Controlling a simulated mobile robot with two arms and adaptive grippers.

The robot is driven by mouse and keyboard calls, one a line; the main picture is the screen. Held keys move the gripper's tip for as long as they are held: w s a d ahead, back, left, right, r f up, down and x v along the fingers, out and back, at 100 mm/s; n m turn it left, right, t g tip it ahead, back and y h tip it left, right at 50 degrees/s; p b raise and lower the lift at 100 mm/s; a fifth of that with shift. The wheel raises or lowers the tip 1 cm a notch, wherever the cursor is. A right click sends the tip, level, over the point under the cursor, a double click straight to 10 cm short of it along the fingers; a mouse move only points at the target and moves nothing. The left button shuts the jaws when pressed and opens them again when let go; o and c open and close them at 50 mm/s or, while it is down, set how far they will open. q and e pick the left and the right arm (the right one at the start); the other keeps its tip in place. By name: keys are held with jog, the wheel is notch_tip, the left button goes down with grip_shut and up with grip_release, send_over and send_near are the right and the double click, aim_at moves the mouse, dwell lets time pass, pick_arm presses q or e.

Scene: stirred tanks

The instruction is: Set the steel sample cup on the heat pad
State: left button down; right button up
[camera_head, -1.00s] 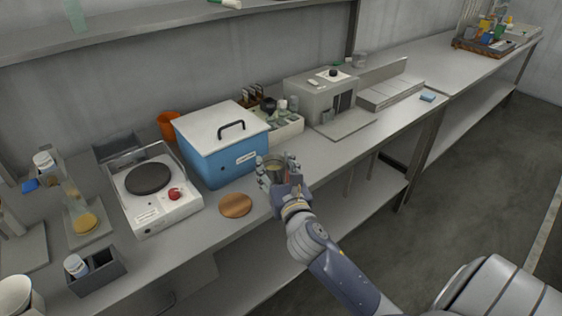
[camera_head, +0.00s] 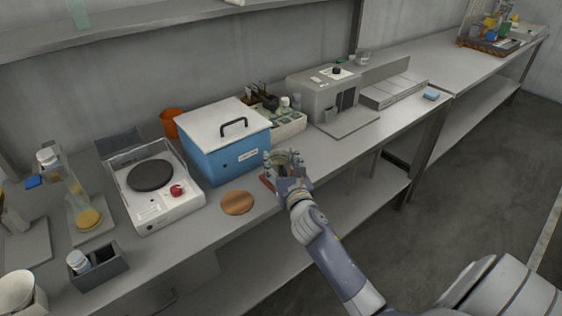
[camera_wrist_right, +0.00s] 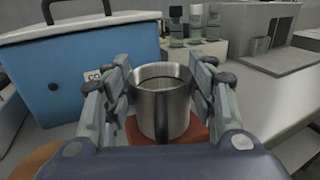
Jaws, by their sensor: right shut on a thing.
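The steel sample cup (camera_wrist_right: 165,100) is upright between the fingers of my right gripper (camera_head: 284,160), which is shut on it. In the head view the fingers hide most of the cup. A flat red-brown pad (camera_wrist_right: 197,132), which I take for the heat pad, shows below and around the cup in the right wrist view. Its left edge (camera_head: 267,182) shows beside the gripper in the head view. The cup is over this pad; I cannot tell whether its base touches. My left gripper is not in view.
A round wooden disc (camera_head: 238,202) lies left of the gripper. A blue box with a white lid (camera_head: 228,155) stands close behind. A hotplate (camera_head: 160,207) is farther left; a grey instrument (camera_head: 325,98) is behind right. The bench's front edge is close.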

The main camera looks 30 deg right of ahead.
jog(key=o, duration=1.1)
jog(key=shift+f, duration=0.1)
jog(key=shift+o, duration=0.2)
